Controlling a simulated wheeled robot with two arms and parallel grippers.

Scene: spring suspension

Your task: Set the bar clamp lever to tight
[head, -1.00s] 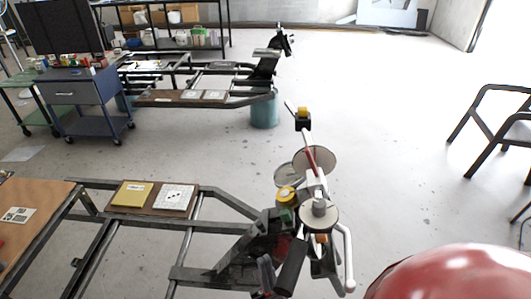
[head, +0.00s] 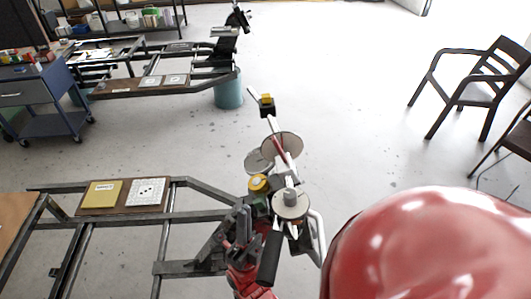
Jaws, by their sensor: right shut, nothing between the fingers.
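The bar clamp is hard to pick out in the head view. A slim pale bar (head: 272,125) with a yellow and black block (head: 267,104) at its far end rises from the clutter of discs. A thin dark red strip (head: 279,150) lies along it and may be the lever; I cannot tell its setting. A thick black handle (head: 270,258) hangs at the near side. My right gripper (head: 243,214) is shut and empty, just left of the black handle and the near disc. Whether it touches anything is unclear. My left gripper is out of view.
Round plates (head: 291,203) and a yellow-topped part (head: 258,182) crowd the frame's corner. A dark metal frame (head: 200,217) extends left, carrying a board with yellow and white squares. A blue cart (head: 45,105) stands far left, chairs (head: 470,85) right. Open floor lies between.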

